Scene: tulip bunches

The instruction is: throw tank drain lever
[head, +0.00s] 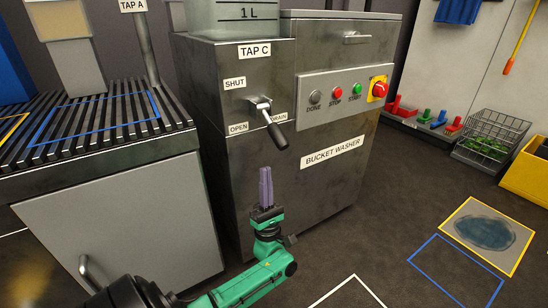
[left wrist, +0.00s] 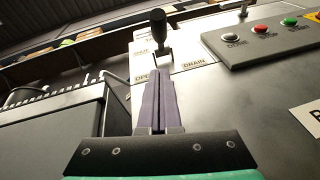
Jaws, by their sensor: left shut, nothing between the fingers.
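The tap C lever (head: 277,134) has a silver stem and a black grip. It sits on the steel front of the tank washer and slants down and right across the edge of the "DRAIN" label (head: 280,118). The "SHUT" label (head: 235,83) is up and left of it, and "OPEN" (head: 238,128) is down and left. My left gripper (head: 265,172) is shut and empty, its purple fingers pointing up below the lever, apart from it. The left wrist view shows the black grip (left wrist: 158,31) beyond the fingertips (left wrist: 151,77). My right gripper is not in view.
The bucket washer panel (head: 345,94) with buttons and a red knob is right of the lever. A slatted counter (head: 95,125) stands at left. A wire basket (head: 490,140) and yellow bin (head: 528,178) are at far right. Floor between is open, with marked squares.

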